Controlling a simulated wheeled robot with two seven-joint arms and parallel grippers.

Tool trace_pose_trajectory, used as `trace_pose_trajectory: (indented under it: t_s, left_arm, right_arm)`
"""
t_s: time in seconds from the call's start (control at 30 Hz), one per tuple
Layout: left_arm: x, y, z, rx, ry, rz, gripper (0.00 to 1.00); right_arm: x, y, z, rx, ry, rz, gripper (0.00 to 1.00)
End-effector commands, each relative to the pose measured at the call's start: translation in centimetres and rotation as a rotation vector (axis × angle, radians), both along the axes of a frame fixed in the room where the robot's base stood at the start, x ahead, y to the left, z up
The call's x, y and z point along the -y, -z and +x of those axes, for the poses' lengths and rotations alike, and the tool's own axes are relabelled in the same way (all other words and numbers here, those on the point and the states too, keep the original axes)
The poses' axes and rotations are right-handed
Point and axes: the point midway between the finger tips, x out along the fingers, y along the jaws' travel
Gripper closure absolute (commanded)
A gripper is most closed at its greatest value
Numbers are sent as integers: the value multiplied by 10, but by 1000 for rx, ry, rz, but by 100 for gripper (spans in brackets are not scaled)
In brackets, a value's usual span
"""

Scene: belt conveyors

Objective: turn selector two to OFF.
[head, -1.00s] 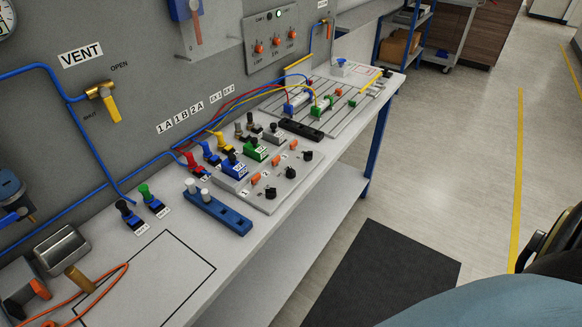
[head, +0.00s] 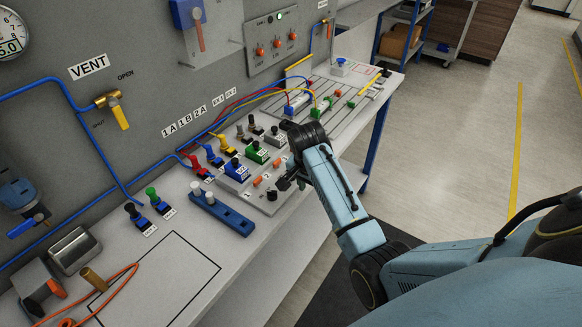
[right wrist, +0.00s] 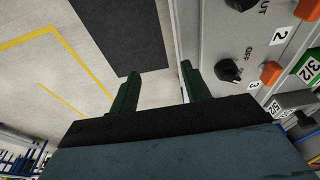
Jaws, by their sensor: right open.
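The selector panel (head: 240,198) is a light grey box on the bench with orange switches and black knobs. My left gripper is out of view.
Another black knob (head: 271,194) is at the panel's near end. Coloured valves and a blue block (head: 222,213) stand close by. Left on the bench are an orange cable (head: 115,290) and a bare outlined area (head: 155,280). Floor in front is clear.

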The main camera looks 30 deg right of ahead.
Motion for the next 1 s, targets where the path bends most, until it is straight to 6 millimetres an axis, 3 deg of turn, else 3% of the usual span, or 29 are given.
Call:
trace_pose_trajectory:
  t_s: [0.17, 0.4, 0.6, 0.77, 1.0]
  left_arm:
    - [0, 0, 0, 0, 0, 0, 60]
    - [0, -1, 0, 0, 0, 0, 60]
    - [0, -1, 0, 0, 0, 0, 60]
    - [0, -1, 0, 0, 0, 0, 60]
    - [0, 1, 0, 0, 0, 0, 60]
  right_arm:
    - [7, -31, 38, -1, 221, 52, 53]
    - [4, -95, 86, -36, 573, 153, 53]
    - [-2, -125, 100, -67, 715, 191, 53]
    - [-3, -120, 101, -72, 735, 194, 53]
    - [-4, -76, 98, -74, 733, 194, 53]
